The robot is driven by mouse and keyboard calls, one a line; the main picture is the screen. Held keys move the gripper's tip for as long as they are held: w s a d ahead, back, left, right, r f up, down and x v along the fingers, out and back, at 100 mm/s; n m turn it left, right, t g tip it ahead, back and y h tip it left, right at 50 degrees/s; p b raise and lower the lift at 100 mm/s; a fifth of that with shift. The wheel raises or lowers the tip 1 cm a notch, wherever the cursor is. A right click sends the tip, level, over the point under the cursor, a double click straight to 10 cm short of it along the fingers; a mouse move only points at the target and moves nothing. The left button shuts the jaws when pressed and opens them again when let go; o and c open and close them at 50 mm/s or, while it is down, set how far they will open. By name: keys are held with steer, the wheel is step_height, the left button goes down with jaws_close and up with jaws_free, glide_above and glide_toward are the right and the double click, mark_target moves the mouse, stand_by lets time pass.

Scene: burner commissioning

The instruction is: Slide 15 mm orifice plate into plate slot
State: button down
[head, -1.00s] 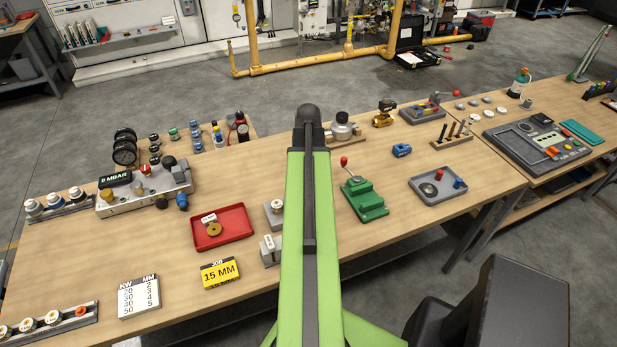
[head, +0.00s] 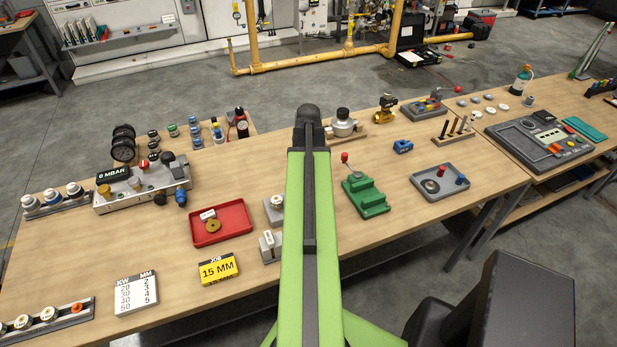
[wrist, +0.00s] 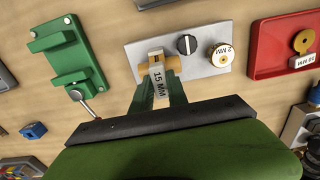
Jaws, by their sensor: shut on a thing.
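My gripper (wrist: 161,97) has green fingers shut on the 15 mm orifice plate, whose white tag (wrist: 160,87) reads "15 MM" in the wrist view. In the head view my own arm hides the gripper, the plate and most of the base.
A red tray (head: 240,234) with a brass disc lies to one side, a green stepped fixture (head: 367,196) to the other. A yellow job card (head: 219,269) reads "15 MM".

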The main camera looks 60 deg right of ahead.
steer(key=shift+f+b, duration=0.55)
steer(key=shift+f, duration=0.1)
steer(key=c, duration=1.2)
jaws_free()
steer(key=shift+r, duration=0.1)
step_height(320, 180, up, 18)
steer(key=p, duration=1.7)
steer(key=shift+f+p, duration=0.25)
steer(key=shift+p, duration=0.1)
steer(key=shift+f, duration=0.1)
